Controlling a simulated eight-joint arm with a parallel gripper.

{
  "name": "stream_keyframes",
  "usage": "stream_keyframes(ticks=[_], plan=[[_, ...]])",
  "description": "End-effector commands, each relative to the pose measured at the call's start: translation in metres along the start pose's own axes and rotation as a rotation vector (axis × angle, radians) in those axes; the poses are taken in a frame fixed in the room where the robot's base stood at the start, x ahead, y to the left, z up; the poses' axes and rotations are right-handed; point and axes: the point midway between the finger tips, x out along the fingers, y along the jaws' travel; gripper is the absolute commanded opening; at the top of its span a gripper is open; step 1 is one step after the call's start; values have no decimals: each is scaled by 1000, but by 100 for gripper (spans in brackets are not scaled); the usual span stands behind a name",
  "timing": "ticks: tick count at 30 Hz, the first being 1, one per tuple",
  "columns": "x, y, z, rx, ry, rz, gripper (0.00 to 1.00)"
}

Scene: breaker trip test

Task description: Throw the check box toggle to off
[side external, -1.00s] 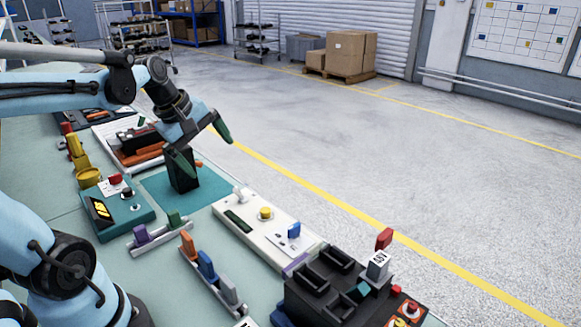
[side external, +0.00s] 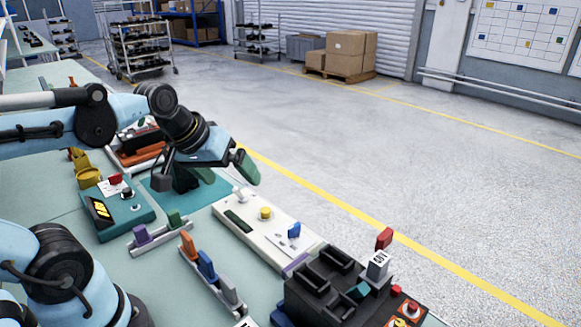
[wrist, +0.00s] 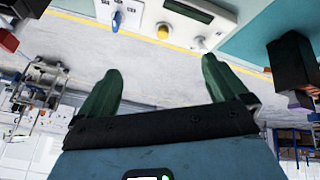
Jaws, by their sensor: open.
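A long white box (side external: 275,238) lies on the bench; I cannot tell for sure that it is the check box. It carries a blue toggle (side external: 294,230), a yellow button (side external: 265,213), a dark display strip (side external: 238,221) and a pale lever at its far end. In the wrist view the blue toggle (wrist: 117,20) and yellow button (wrist: 163,31) show at the top, beyond my fingertips. My gripper (side external: 226,172) is open and empty, above the far end of the white box, with green fingers spread. In the wrist view my gripper (wrist: 160,66) has nothing between its fingers.
A teal box (side external: 120,218) with a red part on top stands left. A dark block (side external: 184,181) on a teal mat (side external: 156,190) is partly hidden by my gripper. Coloured clips on rails and a black slotted tray (side external: 318,290) stand nearer. Open floor lies right.

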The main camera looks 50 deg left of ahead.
Motion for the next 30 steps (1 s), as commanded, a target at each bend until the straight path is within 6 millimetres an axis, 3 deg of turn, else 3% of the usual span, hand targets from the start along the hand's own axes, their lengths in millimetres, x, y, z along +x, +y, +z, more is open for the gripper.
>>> stream_keyframes(ticks=[3,6,9,14,18,24,30], plan=[[12,19,22,284,36,30,100],[17,27,32,430,60,42,98],[19,28,34,484,66,41,83],[20,9,9,403,26,-5,59],[22,-22,-21,278,-34,-54,41],[26,-60,-49,147,-95,-89,41],[30,-71,-55,110,-113,-94,41]])
